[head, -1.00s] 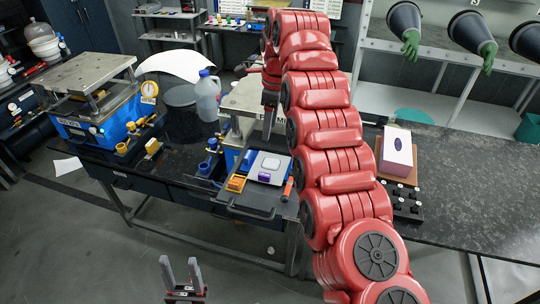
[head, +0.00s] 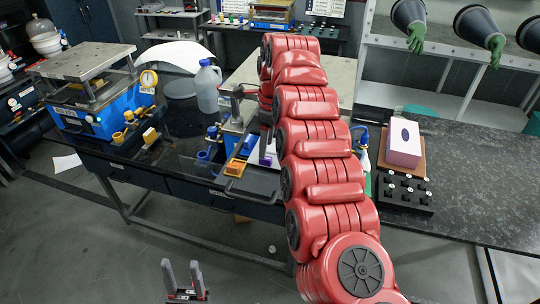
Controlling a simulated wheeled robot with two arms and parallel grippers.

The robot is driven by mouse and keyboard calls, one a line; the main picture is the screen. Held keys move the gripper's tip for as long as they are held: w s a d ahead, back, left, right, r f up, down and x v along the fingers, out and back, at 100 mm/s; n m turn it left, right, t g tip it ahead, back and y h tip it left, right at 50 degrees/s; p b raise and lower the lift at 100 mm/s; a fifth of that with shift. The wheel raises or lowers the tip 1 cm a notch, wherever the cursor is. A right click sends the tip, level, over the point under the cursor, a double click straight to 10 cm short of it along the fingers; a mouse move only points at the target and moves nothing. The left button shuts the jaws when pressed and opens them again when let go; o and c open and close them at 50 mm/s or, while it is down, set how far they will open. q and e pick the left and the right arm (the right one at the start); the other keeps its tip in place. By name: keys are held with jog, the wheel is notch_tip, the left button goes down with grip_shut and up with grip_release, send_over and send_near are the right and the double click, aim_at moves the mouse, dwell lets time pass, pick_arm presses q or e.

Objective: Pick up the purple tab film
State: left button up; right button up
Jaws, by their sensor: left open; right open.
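My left gripper (head: 183,280) is open and empty, fingers pointing up, low in the view over the floor in front of the bench.
An orange block (head: 235,168) lies left of the purple film. A blue press (head: 95,110), a white jug (head: 207,88) and small blue and yellow holders stand left.

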aim_at(266, 158)
notch_tip(266, 158, down, 4)
jog(key=shift+p, duration=1.2)
jog(key=shift+f, duration=0.3)
jog(key=shift+w, duration=0.1)
jog(key=shift+c, duration=0.4)
grip_shut()
